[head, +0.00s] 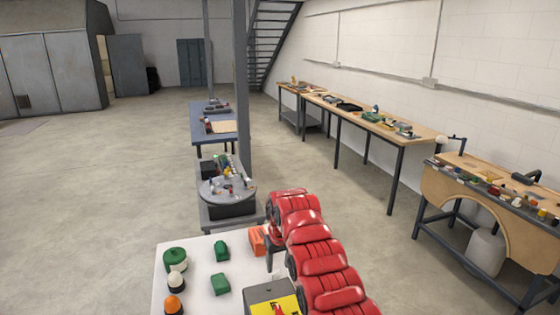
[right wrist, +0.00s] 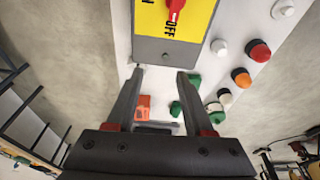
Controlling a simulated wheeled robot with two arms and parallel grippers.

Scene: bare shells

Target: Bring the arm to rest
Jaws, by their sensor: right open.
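My right arm (head: 318,250), in red segments, comes in from the bottom right of the head view and reaches over a white-topped table (head: 200,252). My right gripper (right wrist: 160,72) is open in the right wrist view, with nothing between its two dark fingers. In that view the fingertips point toward the grey edge of a switch box (right wrist: 172,50) with a yellow plate and a red handle (right wrist: 175,8) beside the word OFF. I cannot tell how far apart they are. In the head view the arm hides much of the gripper. My left gripper is not in view.
On the white table are an orange block (head: 257,241), green blocks (head: 221,283), a round green piece (head: 176,260) and domed buttons (head: 173,304). A round-topped stand (head: 228,192) is just behind. Workbenches (head: 370,125) line the right wall. Open floor (head: 100,200) lies left.

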